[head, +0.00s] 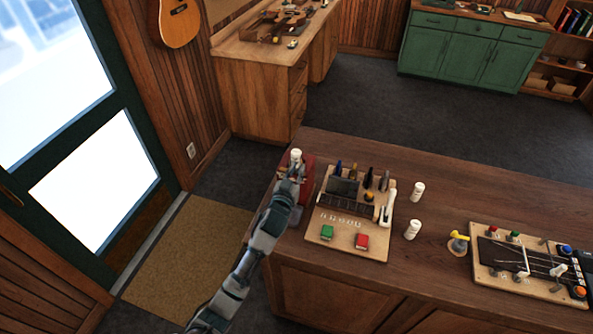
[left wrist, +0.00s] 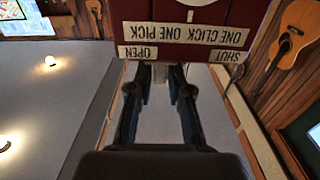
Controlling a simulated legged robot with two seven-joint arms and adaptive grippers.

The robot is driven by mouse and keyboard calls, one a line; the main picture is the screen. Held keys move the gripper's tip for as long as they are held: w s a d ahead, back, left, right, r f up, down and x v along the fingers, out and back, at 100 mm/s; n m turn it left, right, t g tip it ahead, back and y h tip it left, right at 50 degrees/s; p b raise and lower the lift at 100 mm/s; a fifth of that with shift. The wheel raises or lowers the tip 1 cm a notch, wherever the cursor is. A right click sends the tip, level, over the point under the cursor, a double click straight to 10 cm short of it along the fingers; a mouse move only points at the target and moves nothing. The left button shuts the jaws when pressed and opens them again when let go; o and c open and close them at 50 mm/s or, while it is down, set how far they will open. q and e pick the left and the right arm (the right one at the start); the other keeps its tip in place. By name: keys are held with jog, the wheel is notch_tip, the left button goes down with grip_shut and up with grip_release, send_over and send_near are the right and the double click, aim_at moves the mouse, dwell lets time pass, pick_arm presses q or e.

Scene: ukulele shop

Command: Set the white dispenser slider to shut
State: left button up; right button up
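The dispenser (head: 309,174) is a red block at the left end of the wooden counter, partly hidden by my left arm. A small white piece (head: 296,154) shows at its top. In the left wrist view, its dark red face (left wrist: 185,35) carries upside-down labels: OPEN (left wrist: 138,52) at left, SHUT (left wrist: 228,56) at right. My right gripper is out of view.
A wooden board (head: 324,238) with tools, a green block and a red block stands right of the dispenser. Two white cylinders (head: 417,192) (head: 412,230) and a yellow-topped item (head: 459,241) stand farther right, before a stringed fixture (head: 490,278).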

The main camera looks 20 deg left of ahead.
aim_at(285, 172)
pick_arm(q)
grip_shut()
jog(key=shift+a, duration=0.1)
jog(key=a+p, duration=0.1)
jog(key=a, duration=0.2)
jog(key=shift+a, duration=0.3)
jog(key=o, duration=0.6)
grip_release()
jog(key=shift+w+a, duration=0.1)
jog(key=s, duration=1.2)
jog(key=shift+a+f, duration=0.1)
jog(key=shift+a, duration=0.2)
